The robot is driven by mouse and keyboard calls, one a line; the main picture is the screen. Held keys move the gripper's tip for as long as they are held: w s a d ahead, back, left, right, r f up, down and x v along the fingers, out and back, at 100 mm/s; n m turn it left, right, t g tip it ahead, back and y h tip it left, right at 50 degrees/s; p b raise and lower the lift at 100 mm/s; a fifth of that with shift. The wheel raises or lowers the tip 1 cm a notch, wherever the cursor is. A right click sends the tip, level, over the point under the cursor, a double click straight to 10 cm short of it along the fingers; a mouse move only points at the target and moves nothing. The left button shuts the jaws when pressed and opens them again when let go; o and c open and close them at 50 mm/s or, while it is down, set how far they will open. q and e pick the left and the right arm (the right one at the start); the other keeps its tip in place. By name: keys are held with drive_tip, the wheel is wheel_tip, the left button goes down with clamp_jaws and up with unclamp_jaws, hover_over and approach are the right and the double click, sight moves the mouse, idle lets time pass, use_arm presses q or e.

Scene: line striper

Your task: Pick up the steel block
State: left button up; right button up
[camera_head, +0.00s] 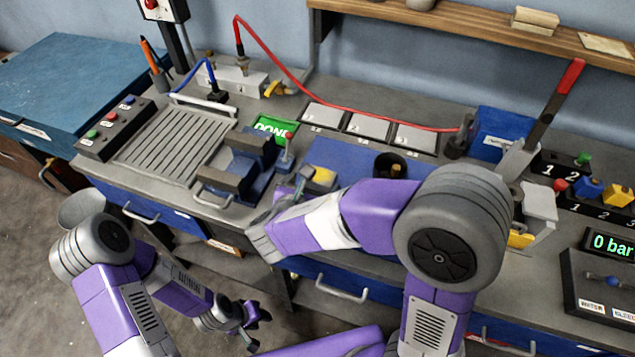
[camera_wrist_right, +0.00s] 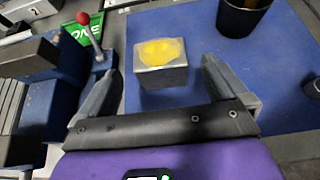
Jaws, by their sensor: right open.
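The steel block (camera_head: 319,180) is a small grey block with a yellow patch on top, sitting on the blue mat (camera_head: 335,152). It also shows in the right wrist view (camera_wrist_right: 162,72), upright, ahead of the palm. My right gripper (camera_wrist_right: 157,78) is open, with one finger to each side of the block and visible gaps between. In the head view my right gripper (camera_head: 292,192) is just left of the block, and my right arm covers part of the mat. My left gripper (camera_head: 259,326) hangs low in front of the bench, empty, its fingers apart.
A vise (camera_head: 243,170) and a red-knobbed lever (camera_wrist_right: 83,18) with a green DONE sign (camera_head: 273,128) are left of the block. A lever press (camera_head: 520,155) stands at right.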

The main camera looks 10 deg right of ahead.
sight(320, 175)
drive_tip(key=shift+w+d+f, duration=0.35)
drive_tip(key=shift+w+d, duration=0.05)
drive_tip(key=shift+d, duration=0.1)
drive_tip(key=b+x, duration=0.1)
drive_tip(key=x, duration=0.4)
drive_tip(key=shift+w+f+b, duration=0.1)
drive_tip(key=shift+w+b, duration=0.25)
drive_tip(key=shift+b, duration=0.05)
drive_tip(key=shift+a, duration=0.1)
drive_tip(key=shift+c, duration=0.3)
drive_tip(key=c, duration=1.2)
drive_tip(key=shift+c, duration=0.4)
drive_tip(key=shift+r, duration=0.2)
